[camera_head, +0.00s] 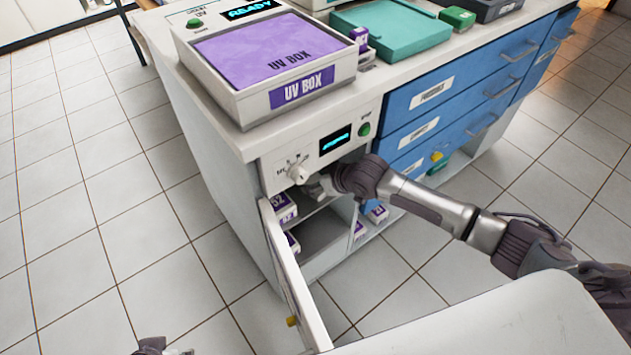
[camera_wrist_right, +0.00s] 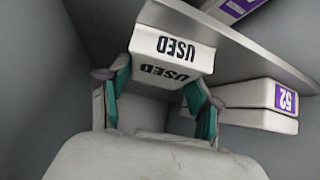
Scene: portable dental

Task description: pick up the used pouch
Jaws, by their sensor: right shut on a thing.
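The used pouch (camera_wrist_right: 170,45) is a white block with dark "USED" lettering on two faces, in the upper middle of the right wrist view. My right gripper (camera_wrist_right: 160,82) has its teal pads on either side of the pouch's near end and is shut on it. In the head view my right gripper (camera_head: 318,188) reaches into the open compartment under the UV box, and the pouch cannot be made out there. Only a small part of my left gripper (camera_head: 165,348) shows at the bottom edge of the head view.
A shelf (camera_wrist_right: 235,62) lies close beside the pouch. White packs with purple labels (camera_wrist_right: 262,107) are close by, one marked 52. The open cabinet door (camera_head: 295,275) stands left of my right arm. The UV box (camera_head: 270,60) and a teal tray (camera_head: 390,32) stand on the counter.

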